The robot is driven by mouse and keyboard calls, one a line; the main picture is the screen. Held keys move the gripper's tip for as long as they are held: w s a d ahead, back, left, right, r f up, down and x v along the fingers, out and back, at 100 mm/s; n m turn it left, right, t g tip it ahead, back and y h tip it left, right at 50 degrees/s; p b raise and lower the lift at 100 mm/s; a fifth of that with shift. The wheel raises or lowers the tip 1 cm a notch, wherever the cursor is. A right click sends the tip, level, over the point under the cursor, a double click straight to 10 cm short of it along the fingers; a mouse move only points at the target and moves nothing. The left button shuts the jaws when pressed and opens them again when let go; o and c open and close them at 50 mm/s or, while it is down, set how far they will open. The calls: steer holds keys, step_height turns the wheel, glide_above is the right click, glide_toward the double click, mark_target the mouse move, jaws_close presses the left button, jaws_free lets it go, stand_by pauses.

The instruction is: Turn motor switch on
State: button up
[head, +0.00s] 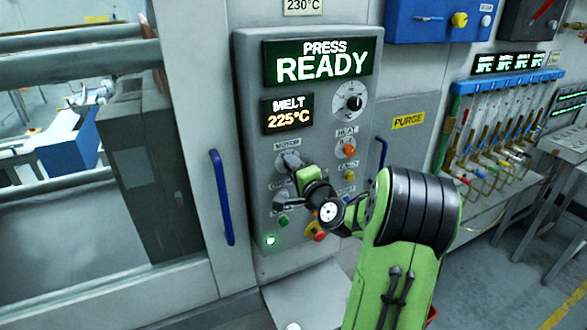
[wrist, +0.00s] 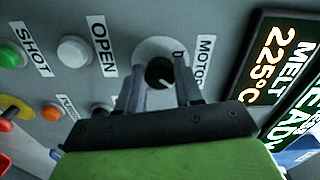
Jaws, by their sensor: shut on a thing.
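The motor switch is a black rotary knob (wrist: 160,73) on a pale round plate, beside the MOTOR label (wrist: 203,62) in the wrist view. My gripper (wrist: 160,85) reaches the panel there, its two fingers on either side of the knob and shut on it. In the head view my gripper (head: 290,163) is at the MOTOR label (head: 287,143) on the grey control panel (head: 250,110). It hides the knob there. The knob's pointer setting is too small to tell.
The panel also carries a READY display (head: 320,66), a MELT 225°C display (head: 287,113), an upper dial (head: 354,102), an orange HEAT button (head: 348,151) and a red button on yellow (head: 319,236). A blue door handle (head: 222,197) stands left of the panel.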

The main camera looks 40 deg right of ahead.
steer(key=o, duration=1)
steer(key=shift+o, duration=0.2)
steer(key=b+v, duration=0.5)
steer(key=v, duration=1)
steer(key=shift+s, duration=0.4)
steer(key=shift+a, duration=0.1)
